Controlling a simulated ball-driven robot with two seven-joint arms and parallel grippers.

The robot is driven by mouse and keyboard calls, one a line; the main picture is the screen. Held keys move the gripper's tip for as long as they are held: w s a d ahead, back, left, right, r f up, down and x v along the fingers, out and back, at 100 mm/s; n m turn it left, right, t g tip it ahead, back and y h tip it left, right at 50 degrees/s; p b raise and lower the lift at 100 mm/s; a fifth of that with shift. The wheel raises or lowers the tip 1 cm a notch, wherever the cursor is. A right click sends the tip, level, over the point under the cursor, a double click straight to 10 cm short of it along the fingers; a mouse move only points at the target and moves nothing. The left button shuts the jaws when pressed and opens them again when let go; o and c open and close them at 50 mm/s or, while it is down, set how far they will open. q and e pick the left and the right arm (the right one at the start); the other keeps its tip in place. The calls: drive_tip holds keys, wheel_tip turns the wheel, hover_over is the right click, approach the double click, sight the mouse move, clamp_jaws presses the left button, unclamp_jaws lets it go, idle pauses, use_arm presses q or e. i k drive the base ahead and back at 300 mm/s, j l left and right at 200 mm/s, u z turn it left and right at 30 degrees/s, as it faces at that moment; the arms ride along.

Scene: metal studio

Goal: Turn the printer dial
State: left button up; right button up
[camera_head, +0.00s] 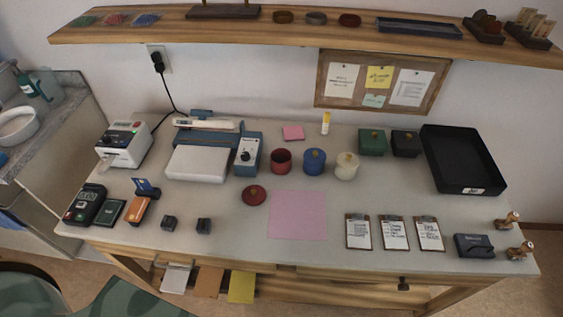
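A small white printer-like machine (124,145) stands at the left end of the desk, with a dark panel and a pale strip at its front. Small controls show on it, but I cannot make out a dial clearly. To its right is a blue and white flat machine (197,163). A blue and white box (247,156) with a round black dial (245,156) on its face stands against that machine's right side. I cannot tell which of these is the printer. Neither of my grippers is in view, and nothing touches the machines.
The desk (340,190) also holds a card terminal (86,204), red, blue and cream pots, a pink sheet (297,214), several clipboards and a black tray (462,161). A wooden shelf (300,33) overhangs the back.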

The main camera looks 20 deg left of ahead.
sight(107, 139)
drive_tip(key=u, duration=1.9)
